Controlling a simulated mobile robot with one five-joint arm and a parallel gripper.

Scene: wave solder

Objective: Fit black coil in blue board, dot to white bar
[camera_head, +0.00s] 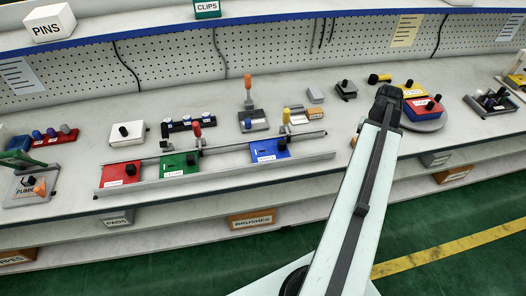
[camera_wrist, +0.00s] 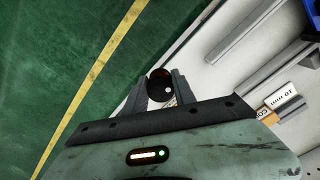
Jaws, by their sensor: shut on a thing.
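My gripper (camera_wrist: 161,92) is shut on a dark round part, the black coil (camera_wrist: 158,78), which shows a white dot (camera_wrist: 168,89) on its face in the wrist view. In the head view my arm reaches to the bench and its dark end hides the gripper and the coil. The blue board (camera_head: 262,158) sits at the right part of the grey rail on the bench, left of my arm.
A green board (camera_head: 174,170) and a red board (camera_head: 114,178) sit farther left on the rail (camera_head: 222,172). An orange-handled tool (camera_head: 248,88) stands behind. Green floor lies in front.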

